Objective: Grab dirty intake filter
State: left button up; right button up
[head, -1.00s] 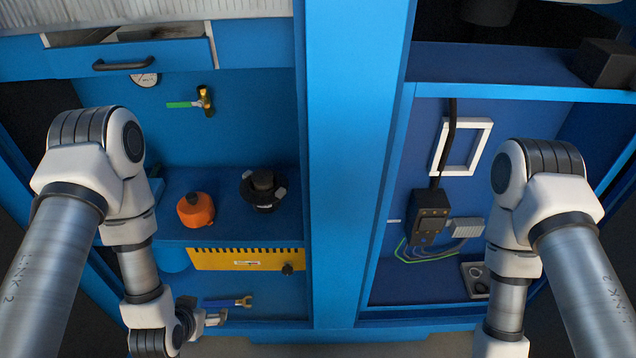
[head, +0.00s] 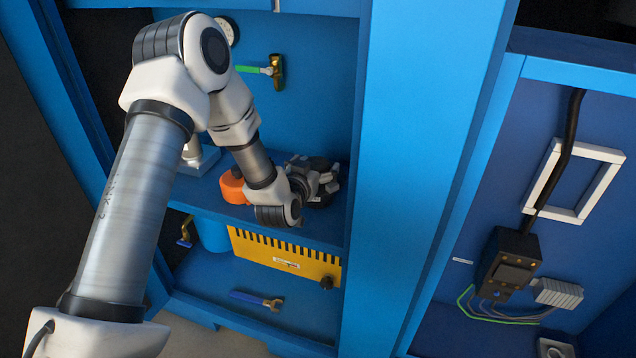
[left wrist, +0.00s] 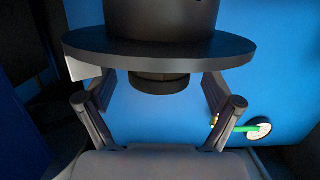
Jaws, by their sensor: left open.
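A black round part with a wide flange, which looks like the intake filter, fills the top of the left wrist view (left wrist: 160,50). In the head view its dark body (head: 319,163) stands on the blue middle shelf, partly hidden by my left gripper. My left gripper (head: 318,185) is at this part. In the left wrist view its two open fingers (left wrist: 158,90) reach up to the flange, one on each side of the smaller black end below it. No grip on it is visible; contact cannot be told. My right gripper is out of view.
An orange part (head: 232,187) stands close left of my left gripper. A valve with a green handle (head: 254,70) and a gauge (head: 229,32) are on the wall behind. A yellow panel (head: 283,258) is below the shelf. A blue post (head: 415,180) borders the right.

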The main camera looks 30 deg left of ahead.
pick_arm(q)
jog(key=shift+w+f, duration=0.15)
jog(key=shift+w, duration=0.4)
jog(key=c, duration=1.4)
jog(key=shift+o, duration=0.2)
